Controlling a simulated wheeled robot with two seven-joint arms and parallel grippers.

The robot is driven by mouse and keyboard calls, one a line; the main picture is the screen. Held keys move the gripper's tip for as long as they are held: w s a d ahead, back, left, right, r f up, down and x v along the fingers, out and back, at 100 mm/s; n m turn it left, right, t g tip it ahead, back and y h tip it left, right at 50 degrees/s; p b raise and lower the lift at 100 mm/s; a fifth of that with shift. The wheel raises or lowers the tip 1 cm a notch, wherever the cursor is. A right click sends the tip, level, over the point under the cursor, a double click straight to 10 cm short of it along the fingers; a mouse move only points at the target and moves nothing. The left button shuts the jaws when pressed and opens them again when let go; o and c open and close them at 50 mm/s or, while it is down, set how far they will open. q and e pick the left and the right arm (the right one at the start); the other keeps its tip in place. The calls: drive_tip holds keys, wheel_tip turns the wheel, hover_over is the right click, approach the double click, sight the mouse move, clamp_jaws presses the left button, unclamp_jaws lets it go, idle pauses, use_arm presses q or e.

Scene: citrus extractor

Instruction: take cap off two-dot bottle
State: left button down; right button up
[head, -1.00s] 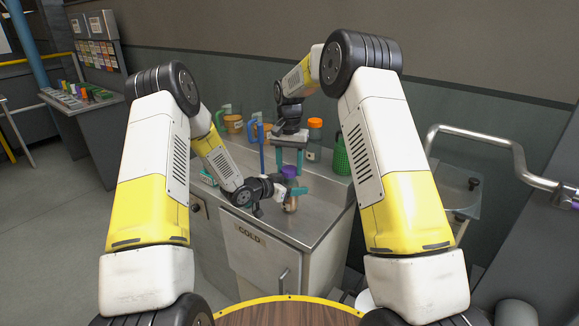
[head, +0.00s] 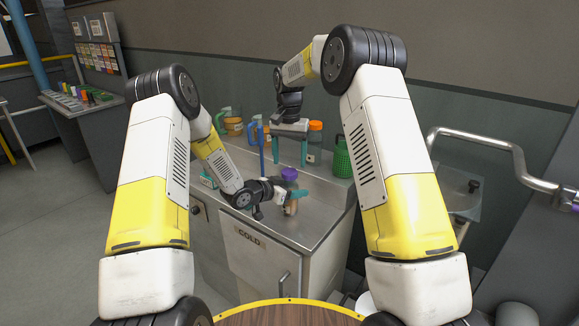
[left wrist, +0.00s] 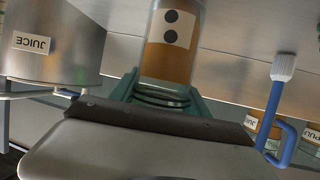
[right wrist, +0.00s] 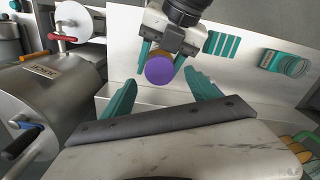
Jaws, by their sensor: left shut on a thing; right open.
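The two-dot bottle (left wrist: 172,42) shows two black dots and orange-brown contents in the left wrist view. My left gripper (left wrist: 163,92) is shut on it, with a teal finger at each side. In the head view the bottle (head: 291,207) is upright at the steel counter, with its purple cap (head: 289,173) on top. My right gripper (head: 290,152) is open and empty above the cap, fingers spread wide and pointing down. In the right wrist view the round purple cap (right wrist: 160,71) lies beyond and between the open fingers (right wrist: 161,92), apart from both.
On the steel counter (head: 325,205), a blue-handled tool (head: 262,145), an orange-lidded jar (head: 315,135) and a green container (head: 342,157) stand behind the bottle. A metal vessel labelled JUICE (left wrist: 75,40) stands beside it in the left wrist view. Counter room is free to the bottle's right.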

use_arm(q)
drive_tip(key=shift+c, duration=2.2)
unclamp_jaws()
